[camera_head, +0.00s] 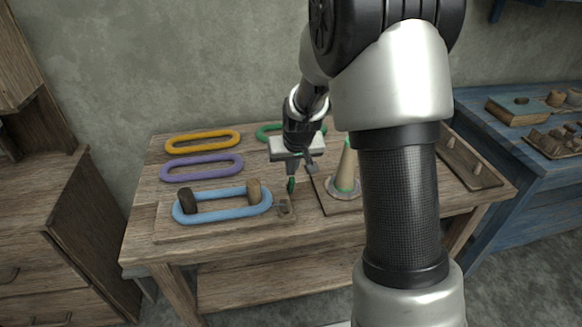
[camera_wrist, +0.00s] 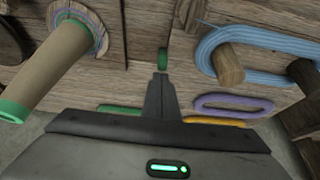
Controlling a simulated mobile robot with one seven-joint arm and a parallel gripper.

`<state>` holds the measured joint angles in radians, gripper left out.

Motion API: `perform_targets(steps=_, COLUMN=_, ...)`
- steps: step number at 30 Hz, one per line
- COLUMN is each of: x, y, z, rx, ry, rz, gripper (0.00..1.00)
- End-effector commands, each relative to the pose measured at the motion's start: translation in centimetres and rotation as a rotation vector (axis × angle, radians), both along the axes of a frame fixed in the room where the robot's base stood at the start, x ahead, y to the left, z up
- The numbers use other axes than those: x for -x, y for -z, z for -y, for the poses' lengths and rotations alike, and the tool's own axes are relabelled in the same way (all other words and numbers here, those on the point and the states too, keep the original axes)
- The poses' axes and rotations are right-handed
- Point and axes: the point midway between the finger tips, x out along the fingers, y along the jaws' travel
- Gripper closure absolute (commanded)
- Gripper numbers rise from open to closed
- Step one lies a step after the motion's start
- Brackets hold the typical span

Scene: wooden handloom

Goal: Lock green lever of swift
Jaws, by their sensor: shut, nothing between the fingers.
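The swift is a wooden board (camera_head: 225,228) with a dark peg (camera_head: 188,201) and a lighter peg (camera_head: 253,190). A light blue yarn loop (camera_head: 222,215) lies around both pegs. The small green lever (camera_head: 291,186) stands at the board's right end. It also shows in the wrist view (camera_wrist: 163,58), just beyond my fingertips. My gripper (camera_head: 291,175) points down directly above the lever, fingers shut with nothing between them. In the wrist view, my gripper (camera_wrist: 161,80) appears close to the lever's end; I cannot tell whether they touch.
A cone with green ends (camera_head: 346,168) stands on a board right of my gripper. Yellow (camera_head: 203,141), purple (camera_head: 202,167) and green (camera_head: 270,130) yarn loops lie at the back of the table. My arm hides part of the table's right side. A blue bench (camera_head: 490,140) stands at right.

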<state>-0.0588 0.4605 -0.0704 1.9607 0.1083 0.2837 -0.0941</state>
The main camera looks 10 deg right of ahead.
Motion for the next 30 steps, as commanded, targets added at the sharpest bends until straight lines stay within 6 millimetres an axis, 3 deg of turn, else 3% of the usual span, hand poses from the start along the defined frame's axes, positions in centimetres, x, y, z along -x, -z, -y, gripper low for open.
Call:
perform_targets(steps=12, x=0.0, y=-1.6, z=0.0, rx=0.000, ry=-0.001, rz=0.001, gripper=1.00)
perform_targets(steps=23, x=0.0, y=-1.7, z=0.0, rx=0.000, ry=-0.001, rz=0.001, gripper=1.00)
perform_targets(steps=30, x=-0.8, y=-4.2, z=0.1, rx=0.000, ry=-0.001, rz=0.002, gripper=1.00)
